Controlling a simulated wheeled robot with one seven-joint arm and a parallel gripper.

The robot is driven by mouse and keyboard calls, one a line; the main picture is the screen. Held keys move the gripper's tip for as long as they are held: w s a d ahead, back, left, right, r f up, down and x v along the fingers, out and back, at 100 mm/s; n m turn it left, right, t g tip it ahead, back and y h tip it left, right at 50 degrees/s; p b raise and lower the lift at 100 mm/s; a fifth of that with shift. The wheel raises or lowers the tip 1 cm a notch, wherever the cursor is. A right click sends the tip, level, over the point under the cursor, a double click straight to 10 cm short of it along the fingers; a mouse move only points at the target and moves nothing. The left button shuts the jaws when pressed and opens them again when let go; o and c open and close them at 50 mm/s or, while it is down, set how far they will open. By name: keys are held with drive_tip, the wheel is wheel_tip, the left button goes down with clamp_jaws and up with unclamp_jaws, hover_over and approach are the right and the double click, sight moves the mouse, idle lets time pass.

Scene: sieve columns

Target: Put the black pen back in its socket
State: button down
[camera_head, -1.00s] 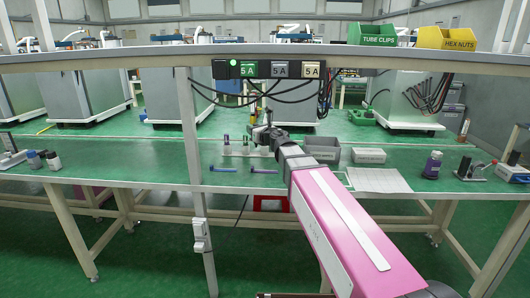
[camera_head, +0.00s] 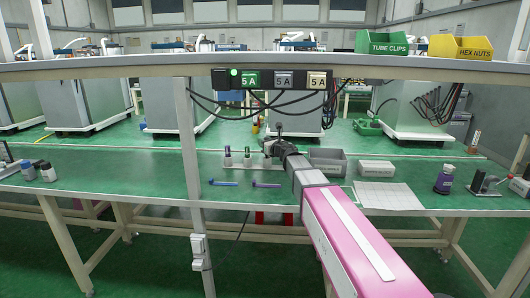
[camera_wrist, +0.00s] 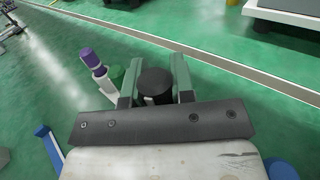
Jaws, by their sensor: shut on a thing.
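My gripper (camera_head: 276,146) is over the green bench. In the wrist view its fingers (camera_wrist: 155,88) are shut on the black pen (camera_wrist: 156,80), whose black round top faces the camera. In the head view the black pen (camera_head: 278,129) shows as a small dark tip above the gripper.
Two pens with blue (camera_head: 223,183) and purple-blue (camera_head: 266,185) ends lie in front of the rack. A grey bin (camera_head: 328,162), a white box (camera_head: 376,170) and a paper sheet (camera_head: 388,196) are to the right. A shelf beam (camera_head: 130,66) and post (camera_head: 188,140) cross in front.

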drive_tip(key=shift+w+d+f, duration=0.1)
drive_tip(key=shift+w+f, duration=0.25)
drive_tip(key=shift+w, duration=0.1)
drive_tip(key=shift+f, duration=1.9)
drive_tip(key=shift+f, duration=0.15)
drive_tip(key=c, duration=1)
unclamp_jaws()
drive_tip(key=shift+o, duration=0.2)
drive_tip(key=shift+s+r, duration=0.1)
drive_tip(key=shift+r, duration=0.1)
drive_tip(key=v, duration=1.1)
drive_tip(key=shift+s, duration=0.1)
drive_tip(key=shift+s+d, duration=0.3)
drive_tip(key=shift+d, duration=0.05)
